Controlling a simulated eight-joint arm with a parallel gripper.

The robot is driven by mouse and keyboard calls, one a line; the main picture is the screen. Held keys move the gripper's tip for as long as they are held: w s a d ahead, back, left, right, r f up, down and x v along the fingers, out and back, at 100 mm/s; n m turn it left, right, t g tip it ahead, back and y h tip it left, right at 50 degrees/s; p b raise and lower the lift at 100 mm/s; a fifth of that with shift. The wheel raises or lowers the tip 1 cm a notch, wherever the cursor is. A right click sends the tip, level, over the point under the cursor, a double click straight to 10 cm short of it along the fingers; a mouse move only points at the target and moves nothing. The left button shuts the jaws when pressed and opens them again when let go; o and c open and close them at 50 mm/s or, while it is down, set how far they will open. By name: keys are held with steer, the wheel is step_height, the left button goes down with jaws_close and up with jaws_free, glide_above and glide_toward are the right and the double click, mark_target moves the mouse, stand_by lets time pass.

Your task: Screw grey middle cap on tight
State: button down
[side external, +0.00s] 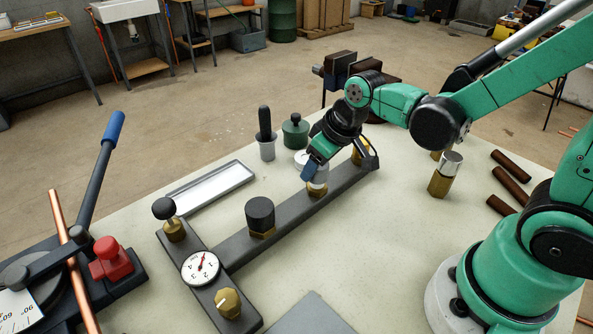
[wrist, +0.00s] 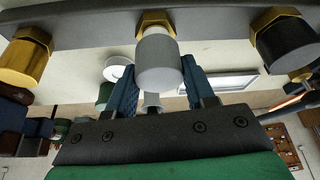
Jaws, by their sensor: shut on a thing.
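The grey middle cap (wrist: 158,62) sits at the brass hex fitting (wrist: 155,20) midway along the dark manifold bar (side external: 228,251). It looks in line with the fitting; I cannot tell whether any thread gap is left. My gripper (wrist: 160,78) has its two blue fingers on either side of the cap, shut on it. In the side view, my gripper (side external: 313,176) reaches down onto the cap from above and hides much of it. A black cap (side external: 260,213) stands on the bar to the left. A brass cap (wrist: 22,60) is at the other end.
A pressure gauge (side external: 200,267) and brass knob (side external: 229,302) are on the bar's near end, with a black-knobbed valve (side external: 168,217). A white tray (side external: 212,186), green pot (side external: 295,131) and brass cylinder (side external: 445,176) stand nearby. The table right of the bar is mostly clear.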

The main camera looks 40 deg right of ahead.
steer(key=shift+c, duration=1.1)
jaws_free()
steer(key=shift+r, duration=0.15)
steer(key=shift+v, duration=2.7)
steer(key=shift+s, duration=0.1)
